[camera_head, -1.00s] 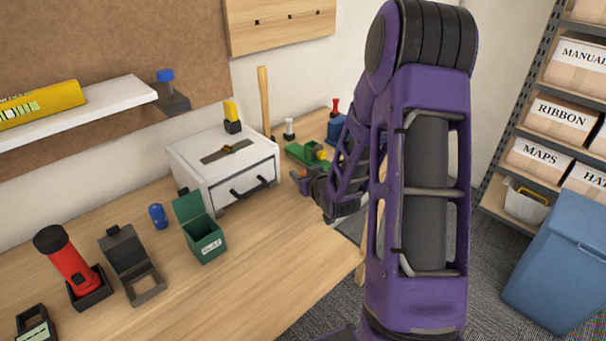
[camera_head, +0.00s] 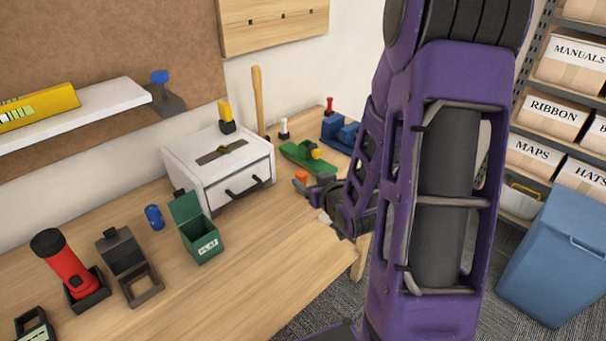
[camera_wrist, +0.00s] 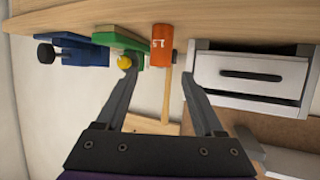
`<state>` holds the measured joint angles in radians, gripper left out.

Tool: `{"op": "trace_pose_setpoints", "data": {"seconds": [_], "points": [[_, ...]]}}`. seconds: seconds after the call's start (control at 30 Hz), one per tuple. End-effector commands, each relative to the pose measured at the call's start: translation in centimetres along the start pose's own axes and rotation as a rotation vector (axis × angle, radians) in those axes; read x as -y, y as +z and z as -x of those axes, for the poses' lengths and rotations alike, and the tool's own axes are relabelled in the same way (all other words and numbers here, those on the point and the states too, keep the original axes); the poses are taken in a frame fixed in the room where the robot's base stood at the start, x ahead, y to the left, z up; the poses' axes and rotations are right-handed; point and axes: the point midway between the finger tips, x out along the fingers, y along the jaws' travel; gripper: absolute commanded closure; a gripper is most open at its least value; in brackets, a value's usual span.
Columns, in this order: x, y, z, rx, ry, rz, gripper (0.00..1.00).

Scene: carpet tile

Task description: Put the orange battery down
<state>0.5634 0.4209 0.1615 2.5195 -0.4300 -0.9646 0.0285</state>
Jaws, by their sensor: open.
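The orange battery (camera_head: 301,176) stands on the wooden desk, to the right of the white drawer box. In the wrist view, which is turned upside down, the battery (camera_wrist: 162,48) shows upright between the fingertips, with a gap on each side and a "1.5" mark on its side. My gripper (camera_wrist: 158,72) is open around it, touching neither side as far as I can see. In the head view my gripper (camera_head: 308,188) is low over the desk beside the battery, partly hidden by my own arm.
The white drawer box (camera_head: 221,171) stands close by, also in the wrist view (camera_wrist: 248,74). A green tool with a yellow knob (camera_head: 307,155) and a blue object (camera_head: 338,131) are behind the battery. A green open box (camera_head: 196,231) stands to the left. The desk front is clear.

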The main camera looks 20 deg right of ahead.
Motion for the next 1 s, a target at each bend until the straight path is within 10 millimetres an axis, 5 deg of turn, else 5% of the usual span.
{"op": "trace_pose_setpoints", "data": {"seconds": [0.5,1.0], "points": [[0.0,-0.3,2.5,0.002,-0.002,-0.002,0.30],[0.0,0.0,2.6,0.001,-0.001,0.000,0.30]]}}
